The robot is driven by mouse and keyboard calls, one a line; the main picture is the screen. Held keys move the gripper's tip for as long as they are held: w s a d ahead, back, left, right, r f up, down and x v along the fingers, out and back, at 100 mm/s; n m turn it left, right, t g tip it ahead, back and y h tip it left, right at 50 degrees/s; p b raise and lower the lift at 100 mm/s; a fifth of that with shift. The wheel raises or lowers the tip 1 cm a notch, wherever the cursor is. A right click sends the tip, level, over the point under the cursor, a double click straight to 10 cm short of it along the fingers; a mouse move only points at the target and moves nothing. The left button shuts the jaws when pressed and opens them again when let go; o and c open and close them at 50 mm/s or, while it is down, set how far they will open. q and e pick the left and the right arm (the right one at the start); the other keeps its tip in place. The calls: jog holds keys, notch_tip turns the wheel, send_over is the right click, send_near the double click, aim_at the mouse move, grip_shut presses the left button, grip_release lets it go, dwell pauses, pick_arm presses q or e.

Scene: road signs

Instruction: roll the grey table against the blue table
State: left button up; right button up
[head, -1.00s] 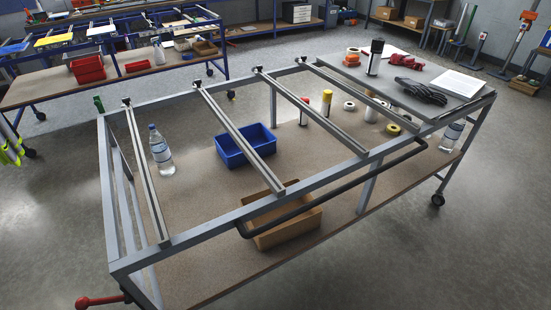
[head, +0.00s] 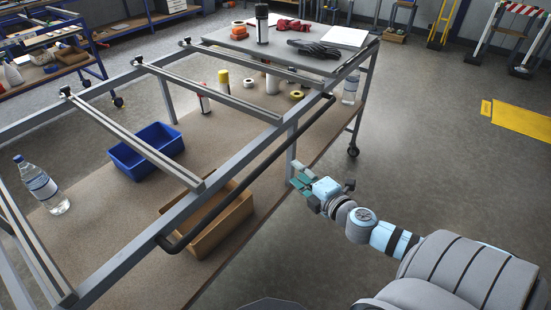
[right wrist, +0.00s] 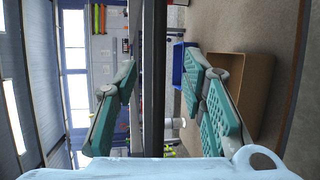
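The grey table (head: 92,238), a grey metal frame over a brown lower shelf, fills the left and middle of the head view. A black handle bar (head: 255,172) runs along its near long side. The blue table (head: 33,77), with a blue frame, is partly in view beyond it at the upper left. My right gripper (head: 303,187) is just to the right of the handle, over the floor side. In the right wrist view its fingers (right wrist: 160,108) are spread wide with a dark bar (right wrist: 154,75) between them; no contact shows. My left gripper is out of view.
The grey table carries a blue bin (head: 146,150), a cardboard box (head: 215,232), a water bottle (head: 42,188), spray cans and tape rolls. A caster (head: 353,151) shows at its right end.

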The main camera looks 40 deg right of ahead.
aim_at(279, 155)
jog(key=w+p, duration=0.1)
jog(key=w, duration=0.3)
jog(key=w+d+f+p, duration=0.1)
jog(key=w+p, duration=0.1)
jog(key=w, duration=0.2)
jog(key=w+f+p, duration=0.1)
jog(key=w, duration=0.4)
jog(key=shift+d+f, duration=0.15)
jog(key=shift+d, duration=0.1)
jog(key=shift+s, duration=0.1)
grip_shut()
jog(key=shift+d, duration=0.1)
